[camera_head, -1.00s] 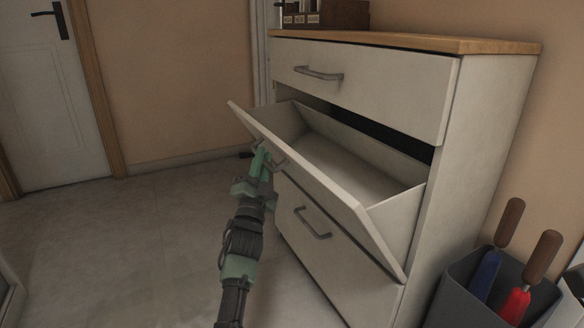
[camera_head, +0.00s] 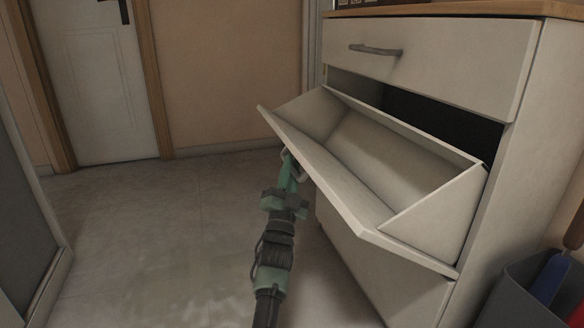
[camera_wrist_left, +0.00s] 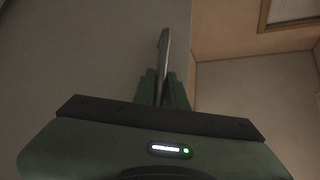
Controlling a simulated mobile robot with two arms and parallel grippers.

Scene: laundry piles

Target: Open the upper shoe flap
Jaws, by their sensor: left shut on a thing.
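The upper shoe flap (camera_head: 335,188) of the white cabinet is tilted far outward, and its empty inner bin shows. My left gripper (camera_head: 290,165) is at the flap's outer face near its left end, shut on the flap's handle (camera_head: 299,172), which is mostly hidden by the flap and the gripper. In the left wrist view the green fingers (camera_wrist_left: 162,88) are closed on the thin handle bar (camera_wrist_left: 165,50). My right gripper is not in view.
A closed drawer (camera_head: 430,62) sits above the flap, and a lower front (camera_head: 375,265) stands below it. A grey bin (camera_head: 525,295) with colored items is at the right. Floor (camera_head: 180,235) is clear at the left, before a white door (camera_head: 95,85).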

